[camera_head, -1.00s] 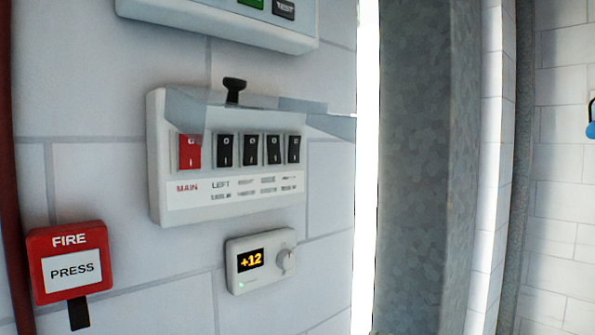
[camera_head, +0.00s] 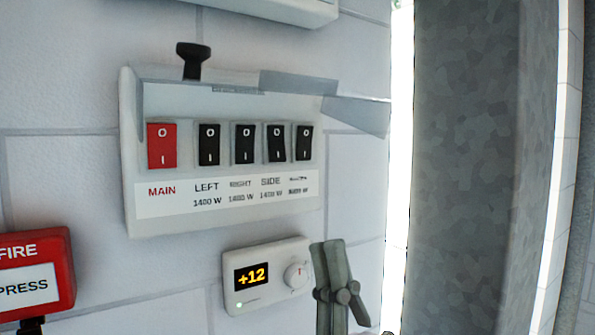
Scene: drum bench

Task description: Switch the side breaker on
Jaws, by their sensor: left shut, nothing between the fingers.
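The side breaker (camera_head: 275,142) is a black rocker switch marked 0 above and I below, in a white breaker box (camera_head: 226,222) on the wall. The label SIDE 1400 W is under it. I cannot tell its rocker position. A clear cover (camera_head: 290,83) with a black knob (camera_head: 193,60) is raised above the switches. My left gripper (camera_head: 328,245) is low right of the box, below and right of the side breaker, apart from it. Its fingers point up and are shut with nothing between. My right gripper is out of view.
A red main switch (camera_head: 161,146), the left (camera_head: 208,144) and right (camera_head: 244,143) breakers and another black breaker (camera_head: 304,142) flank it. A +12 thermostat (camera_head: 262,278) sits just left of my gripper. A red fire button (camera_head: 30,275) is lower left; a grey metal post (camera_head: 465,170) stands right.

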